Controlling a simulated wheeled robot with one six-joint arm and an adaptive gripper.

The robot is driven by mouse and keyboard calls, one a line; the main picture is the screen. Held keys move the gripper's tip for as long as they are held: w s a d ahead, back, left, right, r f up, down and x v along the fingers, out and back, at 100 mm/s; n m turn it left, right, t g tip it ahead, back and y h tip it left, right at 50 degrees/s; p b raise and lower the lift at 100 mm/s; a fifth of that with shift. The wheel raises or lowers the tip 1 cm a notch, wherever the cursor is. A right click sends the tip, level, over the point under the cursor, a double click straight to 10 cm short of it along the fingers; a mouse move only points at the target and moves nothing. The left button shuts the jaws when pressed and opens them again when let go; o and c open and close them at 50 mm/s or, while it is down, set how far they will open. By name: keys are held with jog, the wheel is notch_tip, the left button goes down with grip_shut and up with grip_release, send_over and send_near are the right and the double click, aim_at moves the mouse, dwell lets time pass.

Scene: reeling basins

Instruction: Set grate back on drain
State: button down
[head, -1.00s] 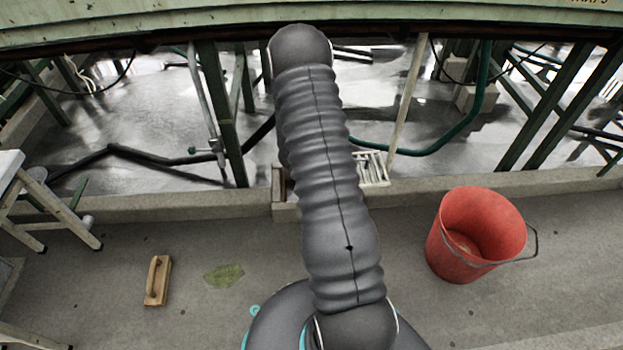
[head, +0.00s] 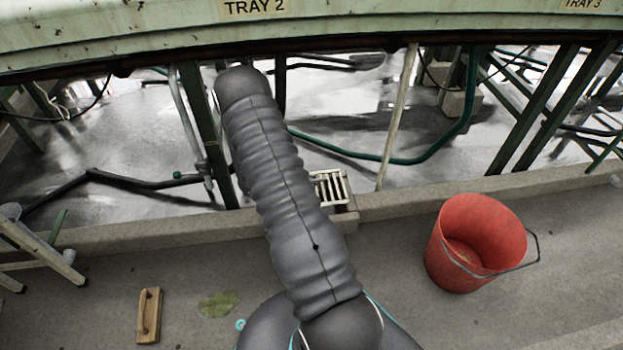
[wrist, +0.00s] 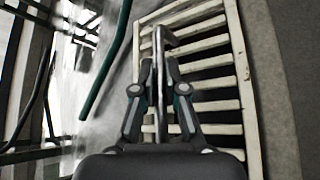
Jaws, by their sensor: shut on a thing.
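The grate (head: 330,187) is a pale, worn frame with several parallel slats. In the head view it shows just right of my arm, above the concrete curb, partly hidden by the arm. In the wrist view the grate (wrist: 240,70) fills the middle and right. My gripper (wrist: 160,85) is shut on a thin metal bar in front of the slats, which looks like the grate's handle and bends right at its top. The head view hides my gripper behind the arm. A squared concrete block (head: 345,218) in the curb may be the drain's edge; its opening is hidden.
A red bucket (head: 472,245) stands on the floor at right. A wooden float (head: 149,315) and a green patch (head: 218,304) lie at left. A green hose (head: 385,157), posts and wet floor lie beyond the curb. A green tray bench (head: 300,35) spans the top.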

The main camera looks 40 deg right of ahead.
jog(key=shift+w+a+f+b, duration=0.15)
jog(key=shift+f+b, duration=0.6)
jog(key=shift+f, duration=1.25)
jog(key=shift+f+b, duration=0.55)
jog(key=shift+b, duration=0.15)
jog(key=c, duration=1.2)
grip_release()
